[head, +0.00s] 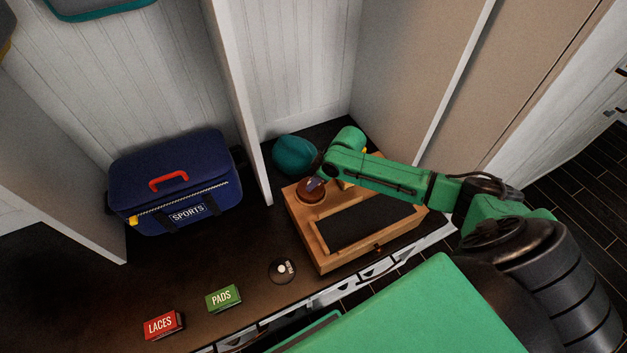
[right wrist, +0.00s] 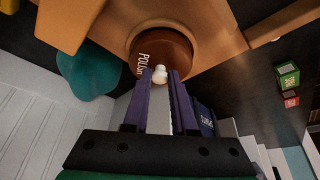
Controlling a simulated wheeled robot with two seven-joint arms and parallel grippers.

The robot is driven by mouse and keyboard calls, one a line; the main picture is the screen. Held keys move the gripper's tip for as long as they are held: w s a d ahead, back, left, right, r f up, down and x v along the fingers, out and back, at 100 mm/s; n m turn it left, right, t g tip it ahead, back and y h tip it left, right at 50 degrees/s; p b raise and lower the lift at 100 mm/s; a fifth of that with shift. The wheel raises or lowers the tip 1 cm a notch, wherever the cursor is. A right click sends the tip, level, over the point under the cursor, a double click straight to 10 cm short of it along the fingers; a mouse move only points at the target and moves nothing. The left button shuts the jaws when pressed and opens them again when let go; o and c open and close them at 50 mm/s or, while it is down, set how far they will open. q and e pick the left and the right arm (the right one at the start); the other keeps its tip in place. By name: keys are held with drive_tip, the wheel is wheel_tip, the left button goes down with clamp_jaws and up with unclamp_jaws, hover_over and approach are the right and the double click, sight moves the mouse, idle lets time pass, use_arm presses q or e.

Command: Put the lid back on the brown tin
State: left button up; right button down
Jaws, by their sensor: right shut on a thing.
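A brown round lid marked POLISH (right wrist: 165,48), with a pale knob, fills the top middle of the right wrist view. My right gripper (right wrist: 161,77) is shut on that knob. In the head view the gripper (head: 316,184) is at the back left corner of the wooden box (head: 322,256), over the round brown tin spot (head: 309,194). The lid hides the tin's inside, and I cannot tell whether the lid is seated or just above the tin. My left gripper is not in view.
A black disc with a white knob (head: 282,270) lies before the box. Boxes marked PADS (head: 223,299) and LACES (head: 164,325) stand left of it. A teal rounded thing (head: 294,155) is behind the box; a blue SPORTS bag (head: 180,185) is beyond a divider (head: 240,100).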

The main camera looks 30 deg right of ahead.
idle(0.4)
drive_tip(key=shift+c, duration=0.8)
unclamp_jaws()
wheel_tip(320, 180, up, 7)
drive_tip(key=p, duration=0.8)
drive_tip(key=shift+r, duration=0.1)
drive_tip(key=shift+c, duration=0.3)
clamp_jaws()
